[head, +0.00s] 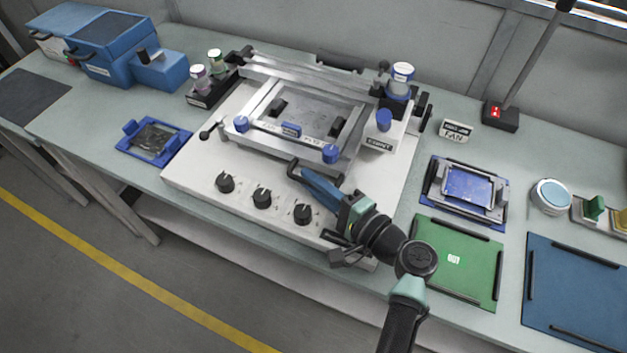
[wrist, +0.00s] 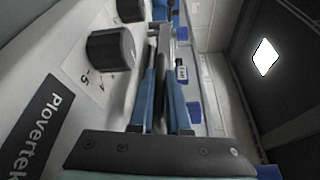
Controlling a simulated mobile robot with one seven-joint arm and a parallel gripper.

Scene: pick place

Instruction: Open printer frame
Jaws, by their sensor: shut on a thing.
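The printer (head: 190,165) is a white machine on the bench. Its silver printer frame (head: 258,138) lies low and about flat over the bed, with blue knobs along its front edge. A black handle (head: 293,169) sticks out at the front of the frame. My gripper (head: 304,173) has its blue fingers shut on this handle. In the wrist view, the two blue fingers (wrist: 163,70) run close together, and a dark and grey part shows at their tips. The fingers partly hide the handle.
Black dials (head: 262,198) line the printer's front panel below my gripper. A blue bottle stand (head: 399,82) and a squeegee-like blue knob sit at its right. A green mat (head: 458,262) and a blue fixture (head: 468,189) lie right. A blue tray (head: 152,142) lies left.

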